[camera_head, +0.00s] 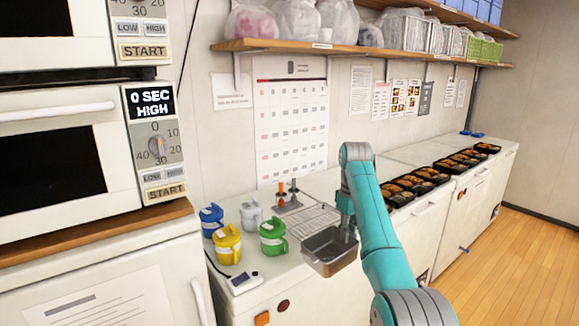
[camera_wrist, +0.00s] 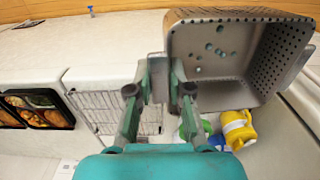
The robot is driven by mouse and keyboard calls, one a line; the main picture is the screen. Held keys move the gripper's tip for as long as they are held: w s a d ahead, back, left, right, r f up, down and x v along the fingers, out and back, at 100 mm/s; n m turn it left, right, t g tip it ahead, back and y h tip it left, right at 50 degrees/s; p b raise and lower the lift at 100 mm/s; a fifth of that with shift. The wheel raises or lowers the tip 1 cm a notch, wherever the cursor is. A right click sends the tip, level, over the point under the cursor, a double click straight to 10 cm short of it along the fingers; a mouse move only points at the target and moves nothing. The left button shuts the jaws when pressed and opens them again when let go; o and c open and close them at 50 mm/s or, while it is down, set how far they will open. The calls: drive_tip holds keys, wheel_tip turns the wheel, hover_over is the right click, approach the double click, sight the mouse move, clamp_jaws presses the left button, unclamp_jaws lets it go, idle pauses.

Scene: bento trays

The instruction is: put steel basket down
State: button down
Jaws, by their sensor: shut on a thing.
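The steel basket (camera_head: 330,252) is a grey metal bin with perforated walls. In the wrist view the basket (camera_wrist: 225,55) fills the upper right, and my gripper (camera_wrist: 158,75) is shut on its near rim or tab. In the head view my gripper (camera_head: 347,222) is at the basket's back right side. The basket hangs over the front edge of the white counter, near a wire rack (camera_head: 308,219). I cannot tell from the head view whether its underside touches anything. The rack also shows in the wrist view (camera_wrist: 112,105).
Green (camera_head: 272,237), yellow (camera_head: 228,243), blue (camera_head: 211,220) and white (camera_head: 251,215) jugs stand left of the basket. A holder with orange and grey handled tools (camera_head: 288,196) is behind. Several filled black bento trays (camera_head: 400,190) line the counters to the right.

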drive_tip(key=s+f+m, duration=0.1)
drive_tip(key=s+f, duration=0.2)
drive_tip(key=f, duration=0.5)
drive_tip(key=s+d+f+m, duration=0.1)
drive_tip(key=s+f, duration=0.2)
drive_tip(key=f, duration=0.5)
drive_tip(key=s+f+m, duration=0.1)
drive_tip(key=s+f, duration=0.3)
drive_tip(key=f, duration=0.5)
drive_tip(key=s+d+f+m, duration=0.1)
drive_tip(key=s+f+m, duration=0.3)
drive_tip(key=s+f, duration=1.3)
drive_tip(key=s, duration=0.4)
drive_tip(key=shift+s+f, duration=0.15)
drive_tip(key=shift+f, duration=0.1)
